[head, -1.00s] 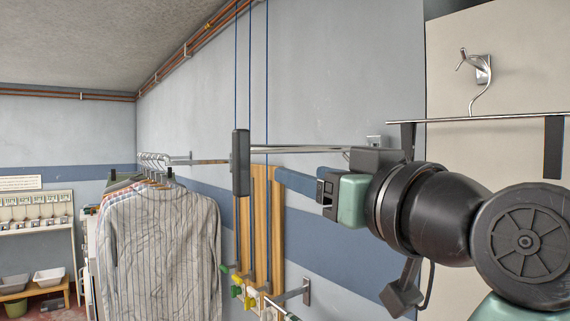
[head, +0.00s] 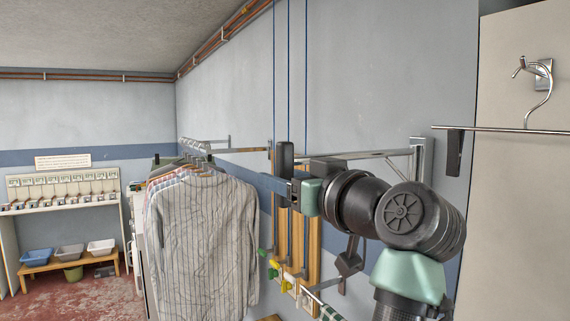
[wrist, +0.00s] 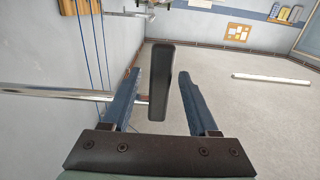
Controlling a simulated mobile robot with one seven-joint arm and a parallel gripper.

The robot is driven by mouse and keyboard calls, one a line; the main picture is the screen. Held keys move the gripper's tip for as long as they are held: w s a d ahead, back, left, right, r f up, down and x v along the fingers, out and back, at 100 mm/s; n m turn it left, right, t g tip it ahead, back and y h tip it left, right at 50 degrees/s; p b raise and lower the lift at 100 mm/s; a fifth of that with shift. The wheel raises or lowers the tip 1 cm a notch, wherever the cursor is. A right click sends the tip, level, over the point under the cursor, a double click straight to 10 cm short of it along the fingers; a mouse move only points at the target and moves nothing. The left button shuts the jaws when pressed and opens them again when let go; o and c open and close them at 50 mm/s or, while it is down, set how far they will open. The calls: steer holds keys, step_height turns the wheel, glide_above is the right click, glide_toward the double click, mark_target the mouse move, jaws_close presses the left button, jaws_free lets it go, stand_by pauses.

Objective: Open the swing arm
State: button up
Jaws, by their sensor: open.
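The swing arm (head: 385,157) is a thin metal bar fixed to an upright bracket on the wall at the right. Its black upright handle (head: 286,158) is at the bar's left end. It also shows in the wrist view as a dark handle (wrist: 160,85) with the shiny bar (wrist: 55,92) running left. My gripper (head: 272,184) is at the handle, its blue fingers open on either side of it in the wrist view (wrist: 160,100). A gap shows between the handle and the right finger. The left finger covers part of the bar.
Striped shirts (head: 205,235) hang on a rail just left of the handle. Blue cords and wooden boards (head: 313,250) are on the wall behind my gripper. A bench (head: 70,262) with basins stands far left. A hanger (head: 500,129) hangs on a hook at the right.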

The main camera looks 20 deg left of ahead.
steer(key=shift+w+a, duration=0.15)
steer(key=shift+a, duration=0.05)
jaws_close()
stand_by(1.4)
